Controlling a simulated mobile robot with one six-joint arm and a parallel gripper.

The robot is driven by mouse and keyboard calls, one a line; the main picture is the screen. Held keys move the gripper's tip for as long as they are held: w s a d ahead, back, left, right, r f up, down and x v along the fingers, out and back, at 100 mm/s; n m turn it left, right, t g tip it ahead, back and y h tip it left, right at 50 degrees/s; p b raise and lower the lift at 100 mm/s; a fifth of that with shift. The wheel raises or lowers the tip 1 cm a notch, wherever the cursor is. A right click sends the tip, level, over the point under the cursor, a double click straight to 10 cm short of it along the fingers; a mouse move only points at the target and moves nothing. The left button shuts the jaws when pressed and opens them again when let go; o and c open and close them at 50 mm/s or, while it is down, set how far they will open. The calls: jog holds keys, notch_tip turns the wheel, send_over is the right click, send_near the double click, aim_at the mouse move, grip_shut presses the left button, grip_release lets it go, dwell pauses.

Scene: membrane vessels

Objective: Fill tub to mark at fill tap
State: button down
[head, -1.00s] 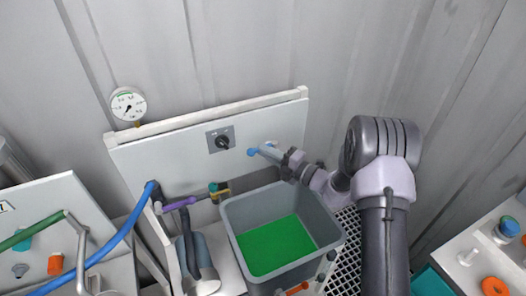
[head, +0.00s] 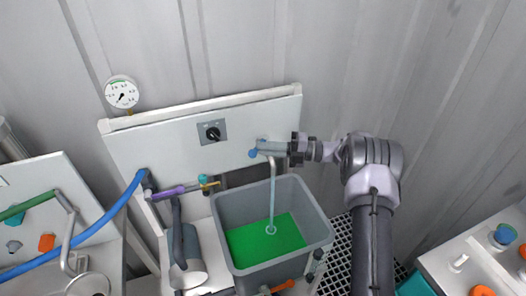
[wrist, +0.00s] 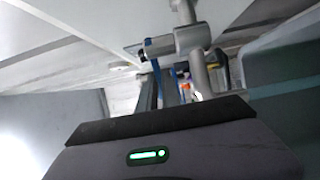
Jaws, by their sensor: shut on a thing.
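The grey tub (head: 229,215) stands open below the back panel, with a flat green surface (head: 248,244) inside. I cannot tell whether the green is liquid or the floor of the tub. The fill tap (head: 272,161) is on the panel above it. A thin pale-blue stream (head: 271,196) falls from its spout into the tub and makes a ring on the green. My gripper (head: 288,148) is shut on the tap's handle at the right of the spout. The fingertips are hidden or too small to tell apart. No fill mark shows clearly.
The back panel (head: 165,150) carries a black rotary switch (head: 213,133); a round gauge (head: 121,94) is above it. A blue hose (head: 105,218) and purple-handled valve (head: 170,192) are left of the tub. A white bench (head: 450,255) stands at the right.

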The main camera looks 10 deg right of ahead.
jog(key=shift+g, duration=0.3)
jog(key=c, duration=1.8)
grip_release()
jog(key=shift+d, duration=0.1)
jog(key=p+v, duration=0.2)
jog(key=v, duration=1.5)
jog(key=shift+d+f, duration=0.1)
jog(key=shift+d, duration=0.1)
